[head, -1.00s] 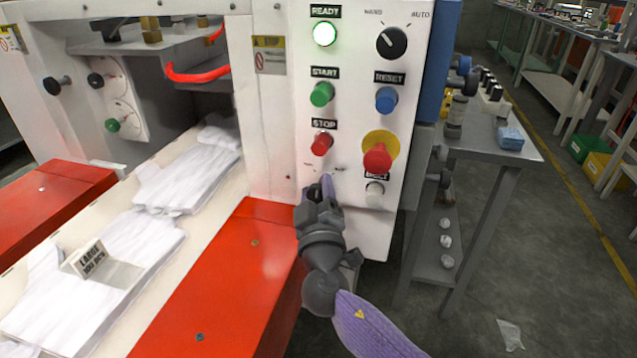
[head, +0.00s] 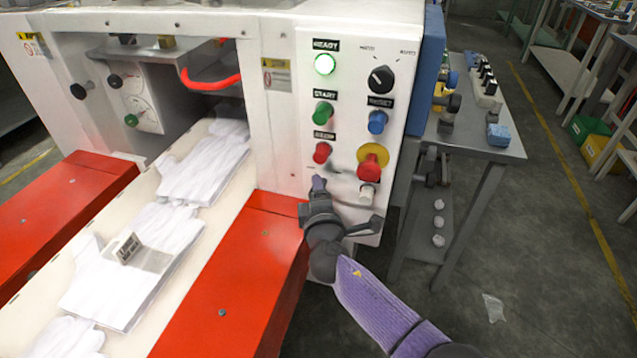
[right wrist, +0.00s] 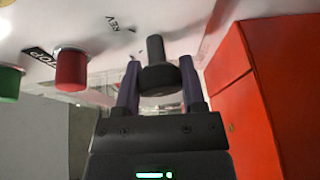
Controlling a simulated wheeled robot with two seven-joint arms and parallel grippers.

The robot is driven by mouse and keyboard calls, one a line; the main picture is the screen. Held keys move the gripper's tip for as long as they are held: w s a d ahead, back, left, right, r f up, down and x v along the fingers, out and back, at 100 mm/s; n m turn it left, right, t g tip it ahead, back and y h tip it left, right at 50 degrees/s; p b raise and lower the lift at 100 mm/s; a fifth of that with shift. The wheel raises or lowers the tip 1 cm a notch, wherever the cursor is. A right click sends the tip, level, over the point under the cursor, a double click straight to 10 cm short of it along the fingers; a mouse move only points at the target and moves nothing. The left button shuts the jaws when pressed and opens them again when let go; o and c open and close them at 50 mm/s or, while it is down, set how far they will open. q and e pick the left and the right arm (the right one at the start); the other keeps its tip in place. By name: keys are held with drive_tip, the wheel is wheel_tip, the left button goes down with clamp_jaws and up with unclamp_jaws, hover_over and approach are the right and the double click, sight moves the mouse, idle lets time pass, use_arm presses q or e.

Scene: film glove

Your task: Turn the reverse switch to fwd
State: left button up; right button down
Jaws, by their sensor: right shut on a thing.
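The reverse switch (right wrist: 156,66) is a black knob on the white control panel (head: 345,130). It shows in the right wrist view between the two purple fingers of my right gripper (right wrist: 159,68), which is shut on it. A "REV" label (right wrist: 118,23) is on the panel to the left of the knob. I cannot read which way the knob points. In the head view my right gripper (head: 318,184) is at the lower left of the panel, below the red stop button (head: 322,152), and hides the switch. My left gripper is not in view.
The panel has a lit green ready lamp (head: 325,64), a green start button (head: 323,113), a blue reset button (head: 377,121), a black selector (head: 381,79) and a red mushroom button (head: 370,164) close by. White gloves (head: 205,165) lie left of the red cover (head: 240,275).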

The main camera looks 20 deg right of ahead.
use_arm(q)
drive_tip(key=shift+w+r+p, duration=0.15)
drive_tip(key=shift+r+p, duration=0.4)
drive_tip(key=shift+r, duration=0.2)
use_arm(e)
drive_tip(key=shift+f+n+g, duration=0.1)
drive_tip(key=shift+n+g, duration=0.2)
drive_tip(key=shift+n, duration=0.2)
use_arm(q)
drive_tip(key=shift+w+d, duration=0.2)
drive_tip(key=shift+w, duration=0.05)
use_arm(e)
drive_tip(key=shift+f, duration=0.1)
drive_tip(key=shift+c, duration=1)
unclamp_jaws()
